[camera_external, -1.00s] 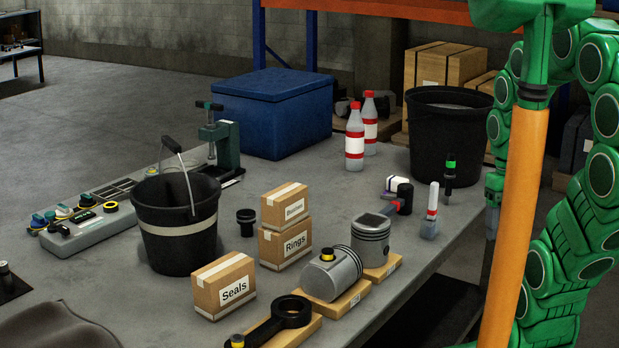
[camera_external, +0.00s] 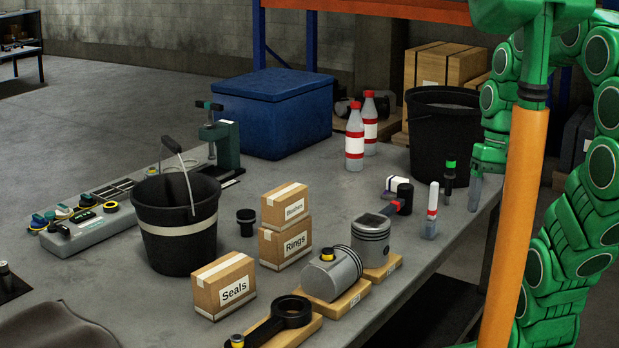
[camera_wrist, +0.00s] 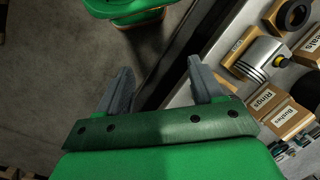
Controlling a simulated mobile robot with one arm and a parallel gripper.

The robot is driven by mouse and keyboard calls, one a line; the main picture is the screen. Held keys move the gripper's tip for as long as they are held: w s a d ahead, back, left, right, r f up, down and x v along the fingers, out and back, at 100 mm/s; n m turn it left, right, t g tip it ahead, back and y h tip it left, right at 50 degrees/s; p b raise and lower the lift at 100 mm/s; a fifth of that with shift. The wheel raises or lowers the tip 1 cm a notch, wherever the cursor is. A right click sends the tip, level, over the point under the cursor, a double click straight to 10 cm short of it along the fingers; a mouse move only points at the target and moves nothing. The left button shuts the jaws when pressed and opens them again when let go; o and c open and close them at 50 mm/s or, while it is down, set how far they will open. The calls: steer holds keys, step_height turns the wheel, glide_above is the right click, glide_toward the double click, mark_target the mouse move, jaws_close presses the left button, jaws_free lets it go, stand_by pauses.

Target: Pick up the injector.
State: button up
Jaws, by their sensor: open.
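A slim dark upright part with a green band (camera_external: 449,180), which looks like the injector, stands near the right edge of the table. I cannot make it out in the wrist view. My gripper (camera_external: 475,188) points down just right of it, at the table's right edge, apart from it as far as I can tell. In the wrist view my gripper (camera_wrist: 160,82) has its two grey fingers spread, with only floor and a dark edge between them.
Pistons (camera_external: 370,238) and boxes (camera_external: 285,242) are nearer the camera. An orange post (camera_external: 515,220) crosses the view in front of my arm.

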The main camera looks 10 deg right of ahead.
steer(key=w+a+r+m+t+y, duration=0.2)
steer(key=w+a+r+m+y, duration=0.25)
steer(key=w+a+y, duration=0.65)
steer(key=w+r+m+t, duration=0.3)
steer(key=w+r+m, duration=0.1)
steer(key=w, duration=0.9)
steer(key=m+t+h, duration=0.5)
steer(key=m+t, duration=0.8)
steer(key=m, duration=1)
glide_above(451, 182)
steer(key=s+d, duration=0.3)
steer(key=s, duration=0.1)
step_height(451, 182, down, 10)
steer(key=shift+n, duration=0.45)
step_height(451, 182, down, 17)
steer(key=shift+r, duration=0.1)
steer(key=shift+x, duration=1.5)
steer(key=shift+w+a, duration=1)
steer(key=shift+w, duration=0.1)
steer(key=shift+x, duration=1)
steer(key=shift+d, duration=0.1)
